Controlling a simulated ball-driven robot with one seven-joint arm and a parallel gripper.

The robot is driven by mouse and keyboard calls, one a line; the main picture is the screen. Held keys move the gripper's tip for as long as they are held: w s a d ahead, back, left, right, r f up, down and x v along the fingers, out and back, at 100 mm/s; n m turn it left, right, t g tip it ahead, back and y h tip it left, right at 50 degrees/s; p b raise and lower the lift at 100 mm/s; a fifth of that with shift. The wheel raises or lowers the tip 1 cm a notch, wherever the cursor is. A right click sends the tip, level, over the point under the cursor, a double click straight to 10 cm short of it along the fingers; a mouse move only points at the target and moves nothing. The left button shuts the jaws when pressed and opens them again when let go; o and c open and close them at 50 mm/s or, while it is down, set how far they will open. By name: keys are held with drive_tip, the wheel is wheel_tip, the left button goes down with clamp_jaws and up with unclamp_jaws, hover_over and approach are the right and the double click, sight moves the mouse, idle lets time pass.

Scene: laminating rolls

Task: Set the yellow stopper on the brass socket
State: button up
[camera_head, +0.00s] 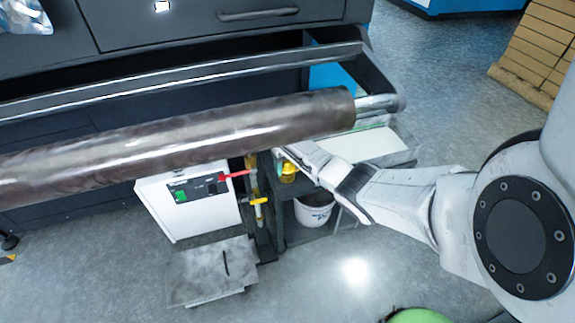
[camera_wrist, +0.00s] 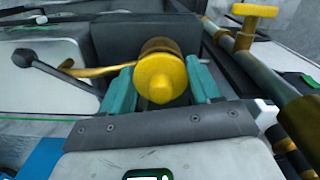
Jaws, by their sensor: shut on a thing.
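The yellow stopper (camera_wrist: 161,80) sits between the two teal fingers of my gripper (camera_wrist: 159,72) in the wrist view, its round knobbed end facing the camera. My gripper is shut on it. A darker amber, brass-like rounded part (camera_wrist: 160,45) shows just beyond the stopper; I cannot tell whether this is the brass socket or part of the stopper, nor whether there is a gap. In the head view the stopper (camera_head: 288,171) is a small yellow patch below the big roll, beside the cart, and my fingers are mostly hidden.
A large dark roll (camera_head: 180,145) crosses above the work spot. A white box (camera_head: 189,202) with a green button stands left of pipes with red (camera_head: 238,174) and yellow (camera_head: 258,201) handles. A dark cart (camera_head: 300,232) holds a white bucket (camera_head: 314,210).

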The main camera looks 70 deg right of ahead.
drive_tip(key=shift+r+p, duration=0.6)
drive_tip(key=shift+p, duration=0.1)
idle(0.6)
drive_tip(key=shift+f+b, duration=0.6)
drive_tip(key=shift+f, duration=0.25)
idle(0.4)
drive_tip(key=shift+r+p, duration=0.85)
drive_tip(key=shift+p, duration=0.2)
idle(0.6)
drive_tip(key=shift+f+b, duration=0.65)
drive_tip(key=shift+f, duration=0.2)
idle(0.4)
drive_tip(key=o, duration=1.3)
